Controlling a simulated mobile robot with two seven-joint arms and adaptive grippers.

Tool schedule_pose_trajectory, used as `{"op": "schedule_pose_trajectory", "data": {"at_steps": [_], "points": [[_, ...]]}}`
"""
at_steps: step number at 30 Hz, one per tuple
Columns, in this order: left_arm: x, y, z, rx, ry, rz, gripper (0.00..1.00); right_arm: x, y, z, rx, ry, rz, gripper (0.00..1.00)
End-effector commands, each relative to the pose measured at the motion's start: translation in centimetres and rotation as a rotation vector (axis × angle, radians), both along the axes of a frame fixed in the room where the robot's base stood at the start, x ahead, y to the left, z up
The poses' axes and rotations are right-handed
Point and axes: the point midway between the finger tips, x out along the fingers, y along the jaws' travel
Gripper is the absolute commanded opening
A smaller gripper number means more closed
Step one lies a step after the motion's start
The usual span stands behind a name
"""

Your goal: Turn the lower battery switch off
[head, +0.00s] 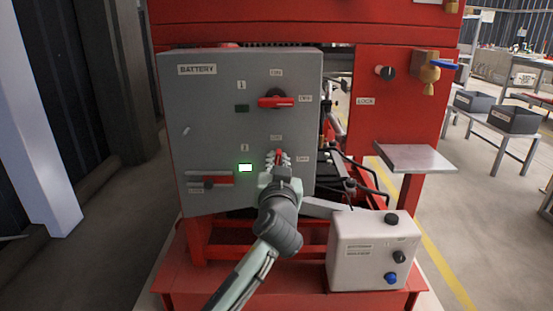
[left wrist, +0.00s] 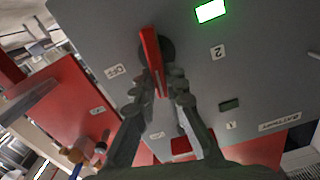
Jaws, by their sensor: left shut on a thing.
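The grey battery panel (head: 210,125) faces me on the red pump frame. The lower battery switch (head: 279,154) has a red handle that points up toward its ON label. The green light (head: 245,168) beside it is lit. My left gripper (head: 278,160) is shut on the lower handle; in the left wrist view its fingers (left wrist: 166,88) lie on both sides of the red handle (left wrist: 150,50). The upper battery switch (head: 276,102) has its red handle level, pointing toward OFF, and its light (head: 242,108) is dark. My right gripper is not in view.
A red-handled lock (head: 209,178) sits at the panel's lower left. A white control box (head: 370,250) stands at lower right, below a small metal shelf (head: 415,158). A brass valve with a blue lever (head: 432,72) is at upper right.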

Motion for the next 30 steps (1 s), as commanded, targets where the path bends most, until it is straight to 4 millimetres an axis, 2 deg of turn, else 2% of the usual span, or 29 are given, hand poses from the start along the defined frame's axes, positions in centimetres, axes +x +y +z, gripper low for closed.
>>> {"op": "schedule_pose_trajectory", "data": {"at_steps": [12, 18, 24, 30], "points": [[0.0, -0.7, -0.2, 0.389, 0.003, 0.000, 0.00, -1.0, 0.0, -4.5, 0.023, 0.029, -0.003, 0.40], [0.0, -1.0, -0.4, 0.580, 0.002, -0.001, 0.00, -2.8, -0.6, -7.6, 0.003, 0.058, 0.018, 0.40], [0.0, -1.2, -0.8, 0.771, 0.002, -0.001, 0.00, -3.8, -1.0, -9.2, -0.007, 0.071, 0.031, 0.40], [0.0, -1.4, -1.1, 0.959, 0.001, -0.001, 0.00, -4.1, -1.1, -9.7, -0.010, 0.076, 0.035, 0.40]]}}
